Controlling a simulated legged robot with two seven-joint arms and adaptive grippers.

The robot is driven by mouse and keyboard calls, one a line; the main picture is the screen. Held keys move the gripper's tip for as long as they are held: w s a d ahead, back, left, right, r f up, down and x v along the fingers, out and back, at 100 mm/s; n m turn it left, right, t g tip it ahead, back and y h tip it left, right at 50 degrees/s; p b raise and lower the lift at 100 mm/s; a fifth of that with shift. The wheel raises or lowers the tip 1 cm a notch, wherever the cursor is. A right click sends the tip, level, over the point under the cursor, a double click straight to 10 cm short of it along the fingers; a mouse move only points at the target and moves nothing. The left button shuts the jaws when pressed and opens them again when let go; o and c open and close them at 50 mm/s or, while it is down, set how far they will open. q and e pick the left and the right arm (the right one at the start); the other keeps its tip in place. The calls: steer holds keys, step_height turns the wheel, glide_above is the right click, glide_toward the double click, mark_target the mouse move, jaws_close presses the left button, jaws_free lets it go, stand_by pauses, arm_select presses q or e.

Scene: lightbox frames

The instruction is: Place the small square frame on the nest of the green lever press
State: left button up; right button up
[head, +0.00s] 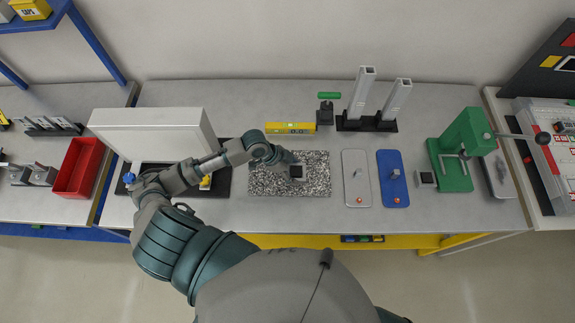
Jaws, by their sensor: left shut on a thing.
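My left gripper (291,166) is over the speckled stone plate (262,186) in the middle of the bench. It is shut on a small dark square frame (297,174); I cannot tell whether the frame touches the plate. The green lever press (457,145) stands at the right of the bench, with its lever reaching out to the right. Its nest is too small to make out under the press head. Another small dark square piece with a light rim (426,179) lies just left of the press base. My right gripper is out of view.
A yellow level (290,128) lies behind the stone plate. A white lightbox (150,117) stands left.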

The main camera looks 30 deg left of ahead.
arm_select(q)
steer(key=a, duration=0.1)
steer(key=w+a, duration=0.2)
steer(key=shift+a+f, duration=0.2)
steer(key=shift+a, duration=0.15)
steer(key=shift+d+f+p, duration=0.15)
steer(key=shift+f+p, duration=0.05)
steer(key=shift+f, duration=0.65)
steer(key=shift+d+f+p, duration=0.1)
steer(key=shift+f+p, duration=0.1)
steer(key=shift+f, duration=0.65)
steer(key=shift+f, duration=0.1)
steer(key=o, duration=1.3)
steer(key=shift+c, duration=0.2)
steer(key=shift+a, duration=0.15)
